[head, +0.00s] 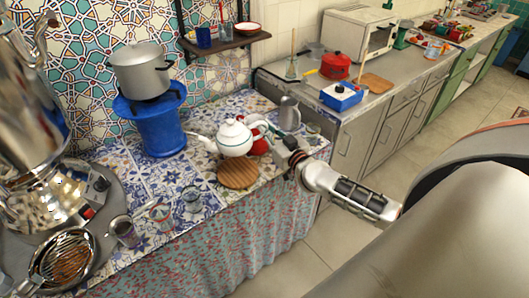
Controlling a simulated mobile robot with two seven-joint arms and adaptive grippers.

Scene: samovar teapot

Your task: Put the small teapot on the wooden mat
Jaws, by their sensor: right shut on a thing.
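The small white teapot (234,139) has its spout to the left and its handle to the right. My right gripper (266,129) is shut on the teapot's handle, reaching in from the right. The round wooden mat (238,176) lies on the blue-patterned tiled counter, just below the teapot in the head view. The teapot's base shows near the mat's far edge. I cannot tell how high it is above the counter. My left gripper is not in view.
A red object (260,147) is partly hidden behind the teapot. A metal pitcher (289,113) stands behind my right gripper. Glasses (191,200) stand left of the mat. A blue stand (158,128) bears a grey pot (140,72). A large samovar (32,130) fills the left.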

